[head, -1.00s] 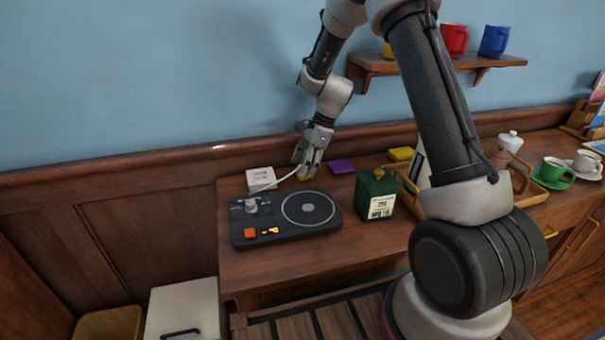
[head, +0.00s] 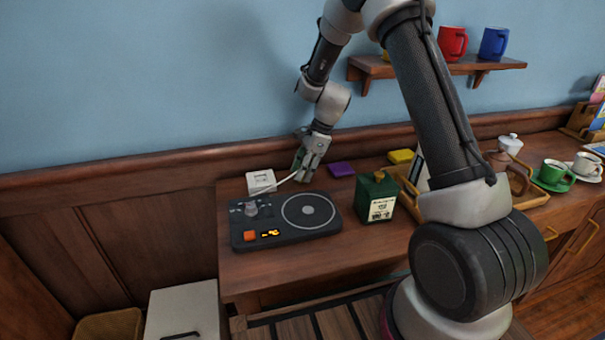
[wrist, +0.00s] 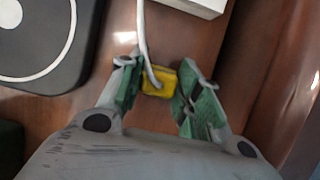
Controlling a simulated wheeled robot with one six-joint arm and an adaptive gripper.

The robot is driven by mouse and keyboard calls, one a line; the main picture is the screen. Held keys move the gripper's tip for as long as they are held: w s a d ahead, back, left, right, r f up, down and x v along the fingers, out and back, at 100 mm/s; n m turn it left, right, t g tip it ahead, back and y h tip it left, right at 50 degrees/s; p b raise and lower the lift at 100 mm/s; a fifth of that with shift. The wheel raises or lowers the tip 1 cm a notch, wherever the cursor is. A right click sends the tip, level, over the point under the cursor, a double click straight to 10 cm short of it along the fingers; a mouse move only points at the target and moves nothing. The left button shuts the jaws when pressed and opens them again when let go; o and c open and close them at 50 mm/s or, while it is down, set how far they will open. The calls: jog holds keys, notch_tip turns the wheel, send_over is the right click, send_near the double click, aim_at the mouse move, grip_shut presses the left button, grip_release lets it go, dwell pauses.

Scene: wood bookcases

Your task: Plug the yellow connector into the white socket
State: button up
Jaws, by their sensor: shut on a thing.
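The yellow connector (wrist: 160,82) sits between the green-padded fingers of my gripper (wrist: 158,92) in the wrist view, with a white cable (wrist: 142,35) running from it. In the head view my gripper (head: 303,176) points down, low over the back of the desk, and hides most of the connector. The white socket (head: 261,181) is a square block at the back left of the desk, left of my gripper and apart from it. Its edge shows at the top of the wrist view (wrist: 200,4).
A black device (head: 285,232) with a round plate, knob and orange button lies in front of the socket. A purple block (head: 341,169), a yellow block (head: 400,156) and a green canister (head: 377,197) stand to the right. The wall panelling (head: 120,183) is close behind.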

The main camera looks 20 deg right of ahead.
notch_tip(320, 180, up, 10)
dwell(0.4)
